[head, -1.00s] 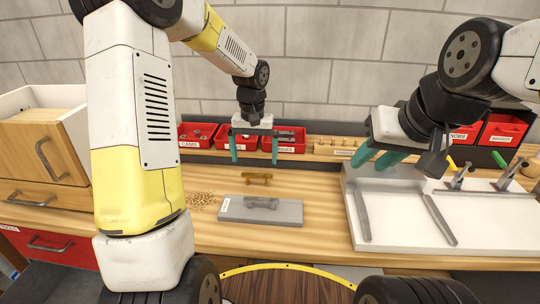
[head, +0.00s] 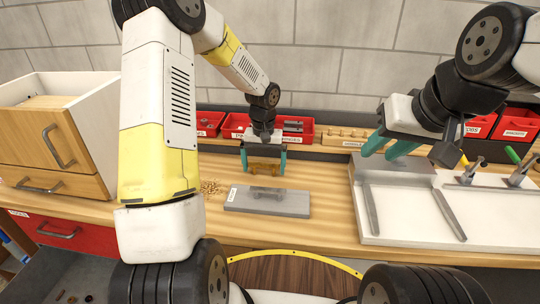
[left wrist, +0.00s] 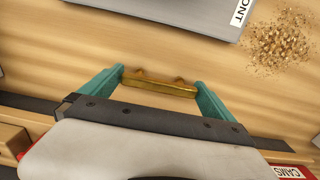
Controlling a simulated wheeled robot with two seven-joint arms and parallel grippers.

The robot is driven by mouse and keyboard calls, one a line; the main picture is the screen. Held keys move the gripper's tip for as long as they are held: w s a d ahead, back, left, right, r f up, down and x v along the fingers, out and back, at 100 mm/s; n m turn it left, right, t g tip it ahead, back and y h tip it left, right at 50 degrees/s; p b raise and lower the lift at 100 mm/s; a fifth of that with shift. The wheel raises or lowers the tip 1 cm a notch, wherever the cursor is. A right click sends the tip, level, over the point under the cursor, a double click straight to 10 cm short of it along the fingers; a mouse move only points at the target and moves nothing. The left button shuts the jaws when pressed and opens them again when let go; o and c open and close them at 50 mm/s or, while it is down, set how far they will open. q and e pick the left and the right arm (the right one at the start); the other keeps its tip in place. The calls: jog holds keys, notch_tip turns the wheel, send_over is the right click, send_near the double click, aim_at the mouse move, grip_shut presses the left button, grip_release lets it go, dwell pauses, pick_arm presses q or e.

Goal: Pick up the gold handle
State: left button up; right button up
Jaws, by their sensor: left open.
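The gold handle (head: 264,161) lies on the wooden bench behind the grey board. My left gripper (head: 264,171) is open and reaches down over it, with one teal finger beyond each end of the handle. In the left wrist view the handle (left wrist: 158,86) spans most of the gap between the fingers (left wrist: 160,77), with its two posts pointing away from the palm. It is hard to tell whether a finger touches it. My right gripper (head: 386,151) hangs over the white tray's back left with its teal fingers apart and nothing visible between them.
The grey board (head: 240,204), with a grey handle (head: 268,192) on it, lies just in front. Wood shavings (head: 211,187) lie to the left. Red bins (head: 237,127) line the back. The white tray (head: 405,228) takes up the right side.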

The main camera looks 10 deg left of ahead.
pick_arm(q)
jog(key=c, duration=1)
jog(key=shift+r, duration=0.1)
